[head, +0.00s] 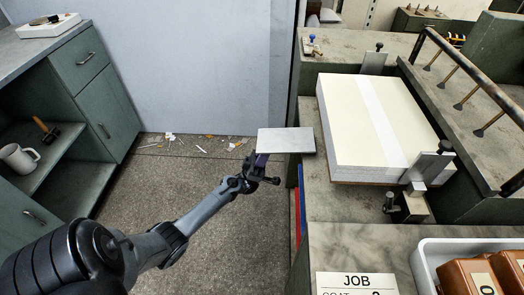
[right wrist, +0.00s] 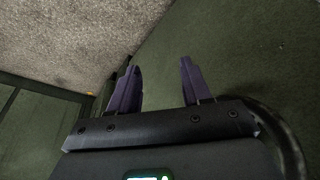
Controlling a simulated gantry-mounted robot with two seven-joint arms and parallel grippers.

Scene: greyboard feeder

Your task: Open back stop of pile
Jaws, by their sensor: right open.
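The pile (head: 385,120) is a thick stack of pale sheets with a white strip across its top, on the feeder at the right of the head view. A flat grey plate (head: 288,140), perhaps the back stop, lies roughly level at the pile's left side and reaches out over the floor. My left gripper (head: 262,160) is at the plate's left part, its purple finger just below the plate's front edge. The plate hides its fingertips, so I cannot tell if it grips. My right gripper (right wrist: 158,75) is open and empty in the right wrist view, over a dark green surface.
Metal guides stand at the pile's back (head: 373,62) and front right (head: 428,166). A dark rail (head: 470,75) runs along the right. A grey bin (head: 430,262) and a JOB card (head: 356,284) are in front. Open floor (head: 150,190) lies left.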

